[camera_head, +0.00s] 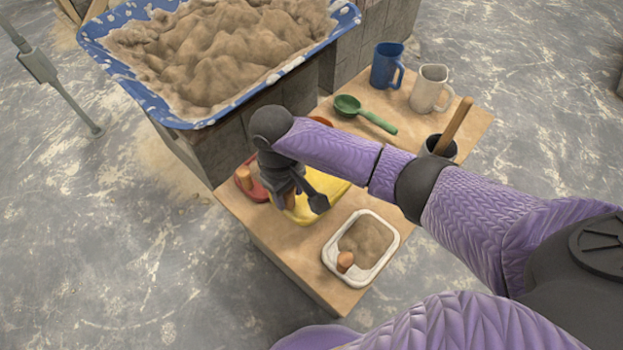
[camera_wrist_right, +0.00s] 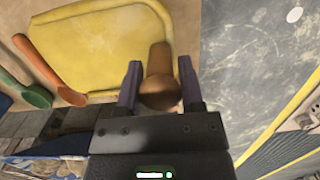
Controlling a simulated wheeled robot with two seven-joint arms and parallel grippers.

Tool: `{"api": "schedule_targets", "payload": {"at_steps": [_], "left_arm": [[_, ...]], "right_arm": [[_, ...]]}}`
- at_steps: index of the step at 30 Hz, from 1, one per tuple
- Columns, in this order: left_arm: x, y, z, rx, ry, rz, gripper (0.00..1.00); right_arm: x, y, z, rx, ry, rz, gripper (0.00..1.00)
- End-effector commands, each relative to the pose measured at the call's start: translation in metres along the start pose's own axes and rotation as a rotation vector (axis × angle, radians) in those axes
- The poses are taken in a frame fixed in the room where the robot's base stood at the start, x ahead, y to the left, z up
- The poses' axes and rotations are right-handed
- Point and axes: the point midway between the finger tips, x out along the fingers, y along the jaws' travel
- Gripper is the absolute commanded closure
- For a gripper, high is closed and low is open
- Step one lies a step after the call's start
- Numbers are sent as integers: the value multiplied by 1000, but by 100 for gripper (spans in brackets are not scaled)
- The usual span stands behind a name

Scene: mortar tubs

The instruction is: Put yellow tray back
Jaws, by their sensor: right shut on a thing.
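The yellow tray (camera_head: 328,200) shows at the middle of the wooden table (camera_head: 258,228) in the head view, partly hidden by my right gripper. It also fills the upper left of the right wrist view (camera_wrist_right: 100,48). Its brown wooden knob (camera_wrist_right: 160,75) stands at the tray's edge. My right gripper (camera_head: 290,200) is shut on this knob, with one dark finger on each side in the wrist view (camera_wrist_right: 160,78). I cannot tell whether the tray rests on the table or is slightly raised. My left gripper is not in view.
A white tray (camera_head: 330,253) with mortar is close on the right, a red tray (camera_head: 254,190) on the left. A blue tub (camera_head: 180,122) of mortar stands behind. A green scoop (camera_head: 349,106), blue mug (camera_head: 386,66), white mug (camera_head: 430,88) and dark pot (camera_head: 436,148) are at the back.

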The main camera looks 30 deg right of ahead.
Motion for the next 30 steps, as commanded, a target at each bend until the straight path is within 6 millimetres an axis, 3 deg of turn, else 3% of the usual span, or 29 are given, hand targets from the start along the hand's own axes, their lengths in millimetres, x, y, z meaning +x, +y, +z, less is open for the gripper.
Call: {"api": "schedule_targets", "payload": {"at_steps": [6,13,23,24,29,30], "left_arm": [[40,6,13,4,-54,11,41],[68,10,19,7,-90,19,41],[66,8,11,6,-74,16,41],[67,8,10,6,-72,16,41],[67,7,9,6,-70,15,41],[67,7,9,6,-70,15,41]], "right_arm": [[59,0,-5,-3,-9,-2,100],[101,2,-10,-2,-6,-1,100],[98,1,-11,-1,2,0,100],[99,1,-11,-1,2,0,49],[99,2,-11,-1,2,0,16],[99,2,-11,-1,2,0,16]]}}
